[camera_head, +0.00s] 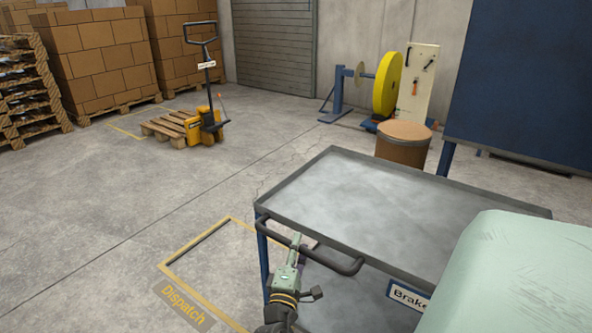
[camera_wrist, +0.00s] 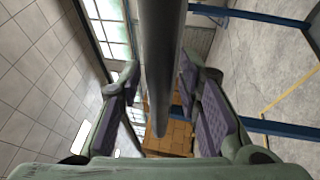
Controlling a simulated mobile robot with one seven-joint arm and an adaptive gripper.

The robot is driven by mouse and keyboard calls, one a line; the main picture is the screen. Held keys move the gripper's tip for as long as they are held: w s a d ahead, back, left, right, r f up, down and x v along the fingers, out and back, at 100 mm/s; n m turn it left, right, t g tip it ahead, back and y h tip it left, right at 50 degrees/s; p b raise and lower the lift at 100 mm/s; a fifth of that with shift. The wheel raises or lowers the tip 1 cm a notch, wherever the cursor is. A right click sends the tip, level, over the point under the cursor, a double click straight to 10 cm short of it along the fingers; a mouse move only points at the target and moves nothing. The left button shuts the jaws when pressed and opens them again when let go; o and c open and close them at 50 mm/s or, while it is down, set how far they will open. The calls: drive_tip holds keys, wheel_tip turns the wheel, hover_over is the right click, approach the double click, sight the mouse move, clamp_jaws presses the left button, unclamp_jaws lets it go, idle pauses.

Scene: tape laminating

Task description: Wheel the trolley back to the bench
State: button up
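The trolley (camera_head: 370,205) stands at the centre right of the head view. It has a grey flat top with a raised rim, blue legs and a lower shelf. Its dark tubular handle (camera_head: 345,265) runs along the near side. My gripper (camera_head: 297,243), green with dark pads, is at the left part of this handle. In the wrist view the handle bar (camera_wrist: 160,60) passes between my two fingers (camera_wrist: 160,95). The fingers look spread, with slim gaps on both sides of the bar. A label on the trolley starts with "Brake"; my arm hides the rest. No bench is clearly identifiable.
A yellow floor outline marked "Dispatch" (camera_head: 183,303) lies left of the trolley. A brown drum (camera_head: 404,148) stands behind it, near a yellow reel (camera_head: 386,84). A pallet truck (camera_head: 205,125) with a pallet and stacked cartons (camera_head: 100,60) stand farther back. Open floor lies left.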

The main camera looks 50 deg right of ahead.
drive_tip(key=shift+o, duration=0.4)
drive_tip(key=shift+w, duration=0.1)
drive_tip(key=v, duration=0.7)
drive_tip(key=shift+a, duration=0.2)
